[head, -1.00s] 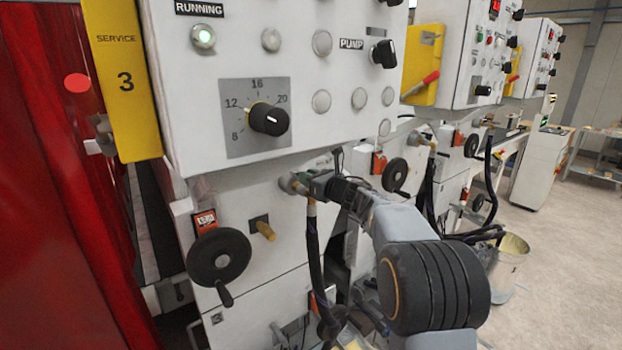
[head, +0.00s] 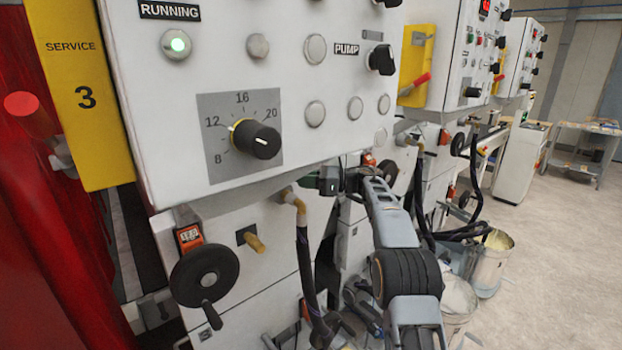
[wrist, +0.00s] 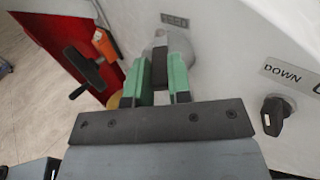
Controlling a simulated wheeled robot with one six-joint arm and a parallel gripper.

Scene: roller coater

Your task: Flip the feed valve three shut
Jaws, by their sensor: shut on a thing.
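In the wrist view, my gripper (wrist: 160,82) has its two green fingers closed on a dark lever (wrist: 160,66). The lever stands in front of a round grey valve body (wrist: 182,52) on the white machine face, below a label that appears to read FEED. The lever is hidden there by the gripper and panel.
The control panel (head: 205,45) overhangs close above my gripper. A black hose (head: 304,262) hangs from the fitting, and a black handwheel (head: 204,276) sits lower left. In the wrist view a dark knob (wrist: 275,112) is at right. Open floor (head: 550,240) lies right.

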